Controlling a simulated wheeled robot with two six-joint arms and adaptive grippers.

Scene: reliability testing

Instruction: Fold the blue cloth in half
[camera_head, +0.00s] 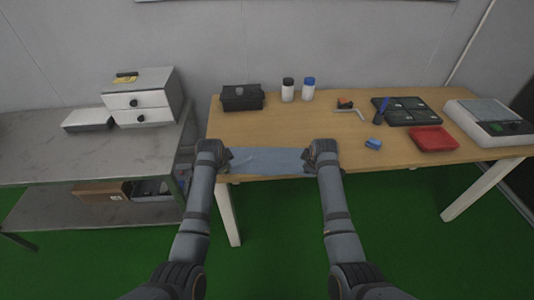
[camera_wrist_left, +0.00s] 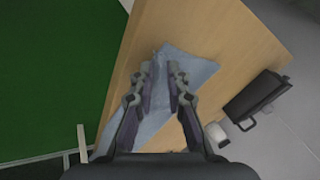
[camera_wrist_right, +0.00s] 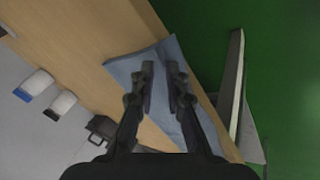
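The blue cloth (camera_head: 268,160) lies along the front edge of the wooden table, stretched left to right between my two grippers. It also shows in the left wrist view (camera_wrist_left: 198,69) and the right wrist view (camera_wrist_right: 125,70), below the fingers. My left gripper (camera_wrist_left: 160,68) is over the cloth's left end, its fingers parted with cloth visible between them. My right gripper (camera_wrist_right: 161,68) is over the right end, its fingers likewise parted. The arms hide both ends of the cloth in the head view. I cannot tell whether the fingertips touch it.
A blue block (camera_head: 373,143) and a red tray (camera_head: 433,139) lie right of the cloth. Behind stand a black case (camera_head: 242,98), two white bottles (camera_head: 288,91), a black tray (camera_head: 407,111) and a scale (camera_head: 490,121). The table's middle is clear.

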